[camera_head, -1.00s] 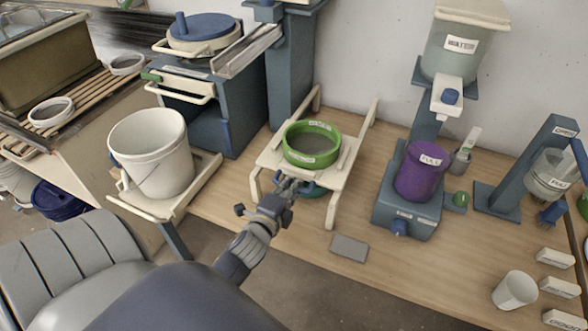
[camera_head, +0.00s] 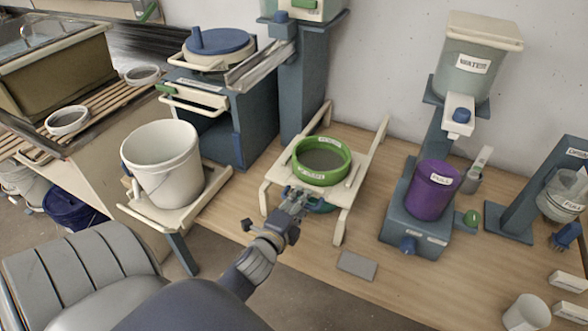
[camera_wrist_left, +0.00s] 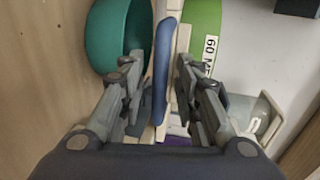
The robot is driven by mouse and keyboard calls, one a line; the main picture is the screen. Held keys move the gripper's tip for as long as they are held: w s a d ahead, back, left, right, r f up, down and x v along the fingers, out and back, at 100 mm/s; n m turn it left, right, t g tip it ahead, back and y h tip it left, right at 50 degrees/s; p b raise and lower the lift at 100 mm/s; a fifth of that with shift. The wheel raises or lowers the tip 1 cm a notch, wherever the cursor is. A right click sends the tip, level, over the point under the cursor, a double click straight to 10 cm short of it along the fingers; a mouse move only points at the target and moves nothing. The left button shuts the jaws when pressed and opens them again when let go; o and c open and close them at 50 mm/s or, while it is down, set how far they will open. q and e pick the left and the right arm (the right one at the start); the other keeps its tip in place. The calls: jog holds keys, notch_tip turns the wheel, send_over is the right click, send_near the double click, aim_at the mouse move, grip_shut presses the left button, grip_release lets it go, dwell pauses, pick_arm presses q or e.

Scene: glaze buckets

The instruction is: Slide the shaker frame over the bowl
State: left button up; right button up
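The cream shaker frame (camera_head: 352,195) stands on the wooden bench between two rails, with a green sieve (camera_head: 322,176) on top. The sieve also shows in the left wrist view (camera_wrist_left: 202,30). A blue handle (camera_wrist_left: 161,68) is at the frame's front. The teal-green bowl (camera_wrist_left: 112,38) shows in the left wrist view beside the handle; in the head view only a sliver of it (camera_head: 322,210) shows below the frame's front. My left gripper (camera_head: 294,194) is at the frame's front edge. Its fingers (camera_wrist_left: 158,72) are open, one on each side of the handle, with gaps visible. My right gripper is out of view.
A white bucket (camera_head: 162,165) stands on a cream stand to the left. A purple container (camera_head: 431,190) sits on a blue-grey machine to the right. A flat grey block (camera_head: 357,265) lies near the bench's front edge. A white cup (camera_head: 526,313) stands at the lower right.

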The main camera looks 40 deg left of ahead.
pick_arm(q)
jog(key=v, duration=1.2)
jog(key=shift+w, duration=0.1)
